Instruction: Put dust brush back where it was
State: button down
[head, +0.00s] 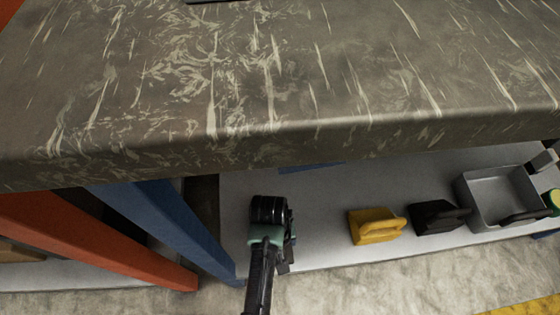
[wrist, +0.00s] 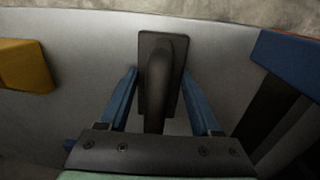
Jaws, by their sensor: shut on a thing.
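A black thing with a flat base and a raised rounded handle, which I take to be the dust brush (wrist: 150,45), is between the blue fingers of my gripper (wrist: 160,73) in the wrist view. The gripper is shut on its handle. The brush is over or on the grey lower shelf (head: 325,225); I cannot tell whether it touches. In the head view my arm's end is above the left part of this shelf, and it hides the fingers and the brush.
A yellow handled block (head: 375,226), a similar black one (head: 438,217) and a grey metal bin (head: 492,200) stand to the right on the shelf. A blue post (head: 175,220) is close on the left. The thick worktop (head: 300,70) overhangs the shelf.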

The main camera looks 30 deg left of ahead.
jog(key=shift+r, duration=0.1)
jog(key=shift+c, duration=0.4)
grip_release()
notch_tip(320, 180, up, 12)
jog(key=p, duration=0.7)
jog(key=shift+s+a, duration=0.3)
jog(key=shift+a, duration=0.15)
